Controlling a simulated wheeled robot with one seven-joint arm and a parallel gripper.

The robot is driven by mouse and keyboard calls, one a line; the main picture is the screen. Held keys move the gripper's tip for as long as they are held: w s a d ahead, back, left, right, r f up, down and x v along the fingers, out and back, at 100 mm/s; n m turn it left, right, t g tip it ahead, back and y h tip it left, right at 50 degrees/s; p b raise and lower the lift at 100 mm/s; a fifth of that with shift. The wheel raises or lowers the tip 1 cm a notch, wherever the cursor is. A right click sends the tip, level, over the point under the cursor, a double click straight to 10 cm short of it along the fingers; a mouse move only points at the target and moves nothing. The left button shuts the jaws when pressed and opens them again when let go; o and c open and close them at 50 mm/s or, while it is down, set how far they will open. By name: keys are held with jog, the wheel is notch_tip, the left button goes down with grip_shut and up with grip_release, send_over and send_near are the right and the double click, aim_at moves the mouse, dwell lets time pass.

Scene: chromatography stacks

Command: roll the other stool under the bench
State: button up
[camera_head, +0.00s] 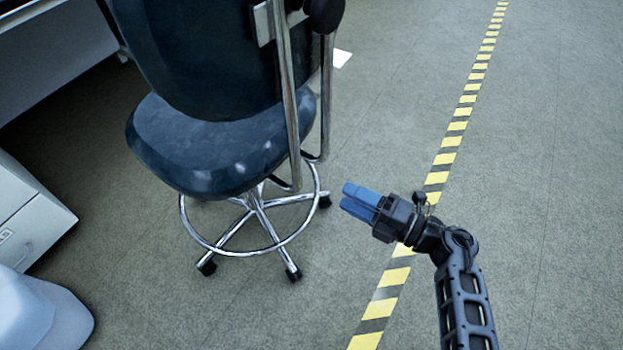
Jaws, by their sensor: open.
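A dark blue stool (218,135) with a backrest, chrome back supports, a foot ring and castors stands upright on the floor, left of centre. My gripper (352,203) is to the right of the stool, apart from it in the picture, with its blue fingers pointing left towards the stool's base. The gripper is open and holds nothing. Part of what looks like a bench (50,55) shows at the top left corner, behind and left of the stool. Its underside is mostly out of view.
A white cabinet (30,220) stands at the left edge, with a pale rounded object (40,315) below it. A yellow and black floor stripe (447,150) runs under my arm. A small white sheet (341,58) lies behind the stool. The floor on the right is clear.

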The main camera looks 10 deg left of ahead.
aim_at(311, 180)
jog(key=b+x, duration=0.2)
jog(key=x, duration=0.9)
jog(key=shift+w+a, duration=0.1)
jog(key=shift+a, duration=0.15)
jog(key=shift+c, duration=0.4)
jog(key=shift+f, duration=0.1)
grip_shut()
jog(key=shift+f, duration=0.15)
